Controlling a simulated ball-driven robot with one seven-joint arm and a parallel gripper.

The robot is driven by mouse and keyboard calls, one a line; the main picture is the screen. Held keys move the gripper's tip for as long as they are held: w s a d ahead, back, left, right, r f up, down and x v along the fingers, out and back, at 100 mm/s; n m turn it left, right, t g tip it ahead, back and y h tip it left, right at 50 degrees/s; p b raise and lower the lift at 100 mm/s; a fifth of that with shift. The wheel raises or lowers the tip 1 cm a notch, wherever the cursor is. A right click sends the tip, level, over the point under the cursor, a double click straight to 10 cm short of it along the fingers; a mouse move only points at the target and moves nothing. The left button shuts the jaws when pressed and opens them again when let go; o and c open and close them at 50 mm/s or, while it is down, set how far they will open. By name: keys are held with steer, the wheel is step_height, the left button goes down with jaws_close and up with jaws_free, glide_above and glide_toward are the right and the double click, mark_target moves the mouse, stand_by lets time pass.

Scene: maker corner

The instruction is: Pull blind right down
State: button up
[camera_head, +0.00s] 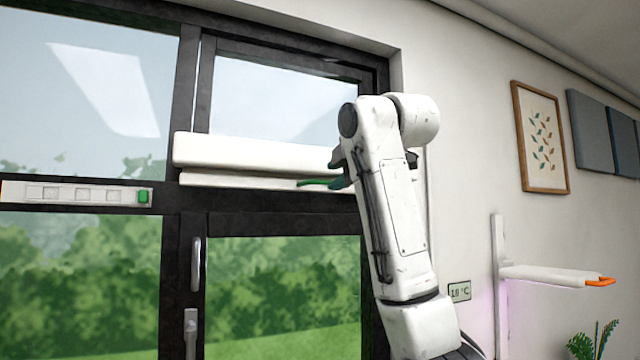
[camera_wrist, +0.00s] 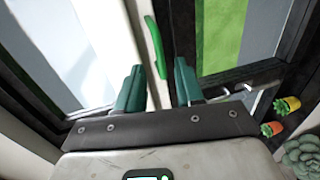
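The blind is a white housing (camera_head: 250,153) across the upper right window, with a white bottom rail (camera_head: 240,181) just under it. A green handle (camera_head: 312,182) is on the rail near its right end. My gripper (camera_head: 336,178) is at the right end of the rail, beside the handle and partly hidden by my arm. In the wrist view, my gripper (camera_wrist: 159,66) has its two teal fingers apart. The green handle (camera_wrist: 156,47) stands just ahead, its near end between the fingertips, with gaps to both sides.
A second white rail with a green tab (camera_head: 143,196) crosses the left window. Window handles (camera_head: 195,265) stick out below. To the right are a wall shelf with an orange handle (camera_head: 600,282), a framed picture (camera_head: 541,137) and a temperature display (camera_head: 459,291).

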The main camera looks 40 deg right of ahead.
mark_target(328, 182)
steer(key=p+x, duration=0.2)
steer(key=x, duration=0.5)
steer(key=shift+r+p, duration=0.1)
steer(key=shift+p, duration=0.25)
steer(key=shift+w+d+f, duration=0.2)
steer(key=shift+w+f, duration=0.05)
steer(key=shift+w, duration=0.2)
steer(key=shift+c, duration=0.5)
jaws_close()
